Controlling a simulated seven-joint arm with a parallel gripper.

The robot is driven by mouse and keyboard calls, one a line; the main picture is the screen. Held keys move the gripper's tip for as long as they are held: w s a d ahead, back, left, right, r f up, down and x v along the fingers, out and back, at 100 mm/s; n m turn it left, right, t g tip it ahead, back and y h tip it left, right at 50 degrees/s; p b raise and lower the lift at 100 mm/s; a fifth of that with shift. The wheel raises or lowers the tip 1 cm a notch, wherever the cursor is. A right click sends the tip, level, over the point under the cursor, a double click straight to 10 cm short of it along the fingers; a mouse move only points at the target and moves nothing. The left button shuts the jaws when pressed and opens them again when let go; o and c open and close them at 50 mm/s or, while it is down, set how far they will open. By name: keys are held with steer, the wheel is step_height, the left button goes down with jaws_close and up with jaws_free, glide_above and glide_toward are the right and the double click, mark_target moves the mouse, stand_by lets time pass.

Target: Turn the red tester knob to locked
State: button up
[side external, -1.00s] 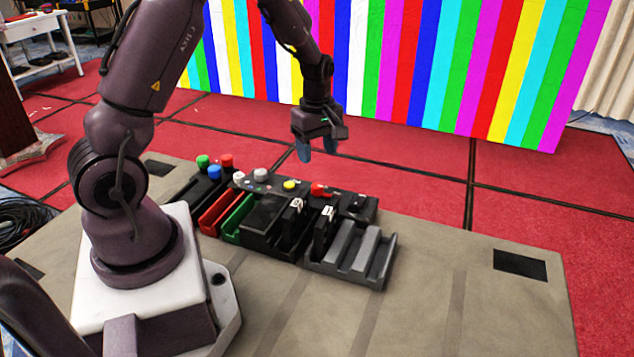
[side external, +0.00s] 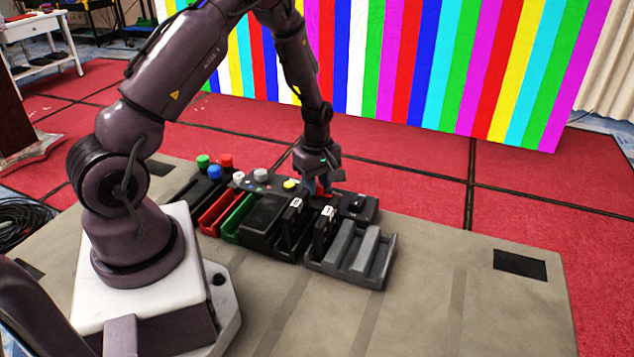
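The red tester knob (side external: 322,191) sits on a dark panel at the back of the equipment row, between a yellow button and a black knob. My gripper (side external: 318,186) points down at it, with its fingertips at the knob's height, one on each side as far as I can see. The gripper hides most of the knob. I cannot tell whether the fingers touch it. No lock marking can be read at this size.
A yellow button (side external: 290,184) is just left of my gripper and a black knob (side external: 358,203) just right. Black upright units (side external: 324,232) with white labels and a grey slotted tray (side external: 374,262) stand in front.

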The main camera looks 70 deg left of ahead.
steer(key=c, duration=0.3)
steer(key=shift+c, duration=0.2)
steer(key=m, duration=0.3)
steer(key=shift+m, duration=0.4)
steer(key=m, duration=1.3)
steer(key=shift+m, duration=0.4)
